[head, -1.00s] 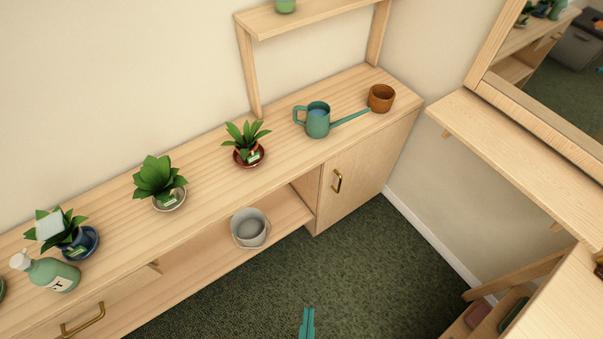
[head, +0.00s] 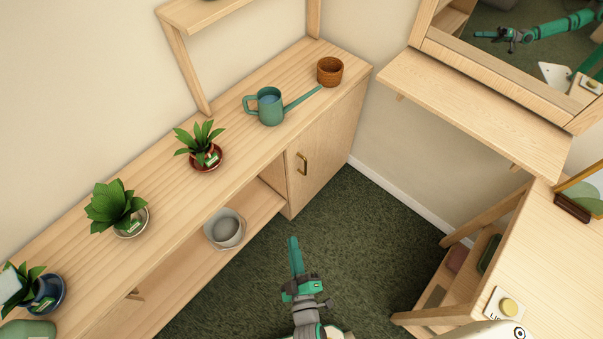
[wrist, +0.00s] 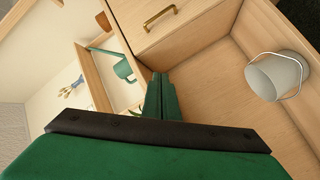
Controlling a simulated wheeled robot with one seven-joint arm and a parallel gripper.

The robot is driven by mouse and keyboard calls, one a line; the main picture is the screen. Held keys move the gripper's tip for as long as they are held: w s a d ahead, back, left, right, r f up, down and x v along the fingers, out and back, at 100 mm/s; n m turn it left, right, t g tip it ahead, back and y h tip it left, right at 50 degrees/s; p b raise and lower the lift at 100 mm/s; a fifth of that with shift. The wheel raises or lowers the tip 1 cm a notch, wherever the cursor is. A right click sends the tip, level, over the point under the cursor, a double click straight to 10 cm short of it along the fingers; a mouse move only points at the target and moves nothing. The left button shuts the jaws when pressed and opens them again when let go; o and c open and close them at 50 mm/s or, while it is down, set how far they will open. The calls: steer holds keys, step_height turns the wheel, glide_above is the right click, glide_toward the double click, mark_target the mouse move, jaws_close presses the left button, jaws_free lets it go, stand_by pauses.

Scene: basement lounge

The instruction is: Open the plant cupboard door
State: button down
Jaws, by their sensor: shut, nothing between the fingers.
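The plant cupboard door (head: 330,140) is a pale wood panel at the right end of the long low unit. It looks closed, flush with the front. Its brass handle (head: 303,163) is near the door's left edge; in the wrist view the handle (wrist: 160,16) shows at the top. My gripper (head: 294,241) is green, shut and empty, below the handle in the head view and apart from it. In the wrist view its fingers (wrist: 161,82) point towards the unit, with the handle beyond their tips.
An open shelf left of the door holds a grey bucket (head: 225,229). A teal watering can (head: 269,106), brown pot (head: 330,71) and potted plants stand on top. A wooden table (head: 550,250) is at right. Green carpet (head: 350,230) is clear before the door.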

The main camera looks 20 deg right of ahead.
steer(key=w+d+f+n, duration=0.4)
steer(key=w+d+f, duration=0.1)
steer(key=w, duration=0.4)
steer(key=n, duration=0.4)
glide_toward(298, 161)
steer(key=shift+t, duration=0.4)
steer(key=w, duration=0.3)
steer(key=w+f, duration=0.1)
steer(key=shift+w+d, duration=0.3)
